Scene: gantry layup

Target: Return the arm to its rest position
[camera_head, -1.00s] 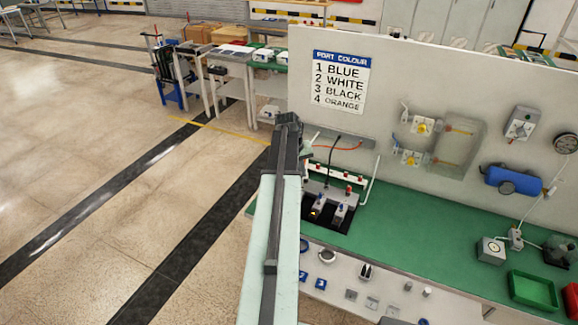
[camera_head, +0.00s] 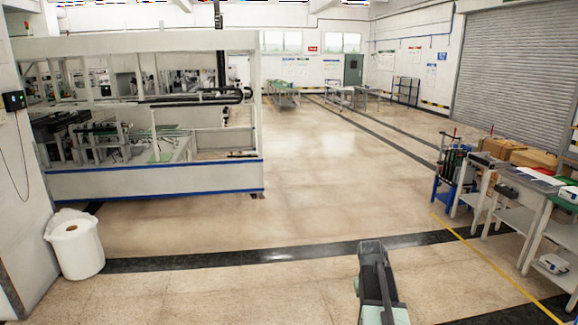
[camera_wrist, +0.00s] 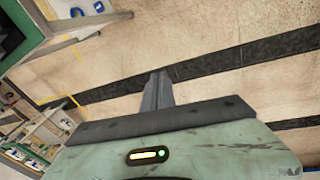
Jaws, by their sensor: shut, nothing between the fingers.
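My arm (camera_head: 376,285) rises from the bottom of the head view, right of centre, over open floor. Its fingertips cannot be made out there. In the wrist view my gripper (camera_wrist: 158,78) points away over the floor with its fingers together and nothing between them. It touches nothing that I can see.
Benches (camera_head: 536,212) and a blue tool stand (camera_head: 452,180) are at the right. The floor (camera_head: 300,205) between is clear.

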